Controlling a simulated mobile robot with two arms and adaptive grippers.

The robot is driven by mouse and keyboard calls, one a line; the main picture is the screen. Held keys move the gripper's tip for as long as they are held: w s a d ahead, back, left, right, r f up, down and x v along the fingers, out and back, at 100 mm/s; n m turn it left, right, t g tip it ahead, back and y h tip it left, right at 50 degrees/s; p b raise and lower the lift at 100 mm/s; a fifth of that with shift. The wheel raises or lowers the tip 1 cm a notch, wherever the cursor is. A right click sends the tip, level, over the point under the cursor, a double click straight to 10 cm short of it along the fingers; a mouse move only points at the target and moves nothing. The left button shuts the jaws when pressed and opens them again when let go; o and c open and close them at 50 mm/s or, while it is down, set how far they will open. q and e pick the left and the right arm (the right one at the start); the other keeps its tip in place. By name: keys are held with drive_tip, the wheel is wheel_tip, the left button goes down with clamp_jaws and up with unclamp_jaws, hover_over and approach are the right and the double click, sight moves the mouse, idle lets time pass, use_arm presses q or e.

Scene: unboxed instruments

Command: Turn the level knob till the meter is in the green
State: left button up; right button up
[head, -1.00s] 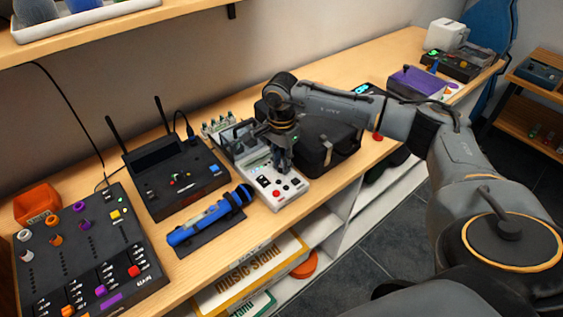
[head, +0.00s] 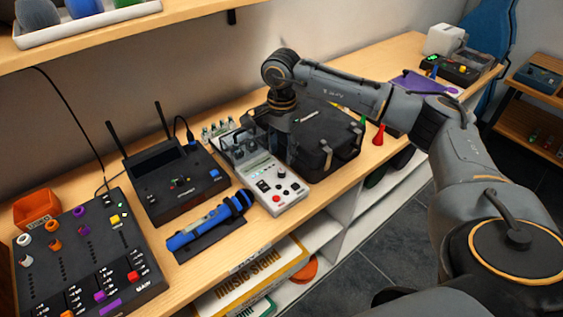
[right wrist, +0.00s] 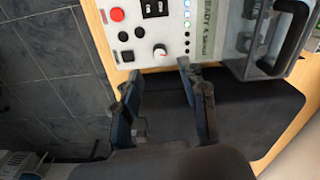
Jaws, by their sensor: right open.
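A white instrument box (head: 288,193) stands on the bench, left of a black case. Its light-coloured level knob (head: 281,173) shows in the head view. My right gripper (head: 290,155) hangs beside the box, over the black case's near-left side. In the wrist view the gripper (right wrist: 158,78) is open and empty, its fingertips just short of the knob, apart from it. My left gripper is out of view.
The black case (head: 325,135) stands close on the right of the box. The bench's front edge is near the box.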

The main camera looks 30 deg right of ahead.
sight(282, 171)
wheel_tip(282, 171, up, 6)
drive_tip(key=shift+f, duration=0.15)
drive_tip(key=shift+s+f, duration=0.1)
idle(0.5)
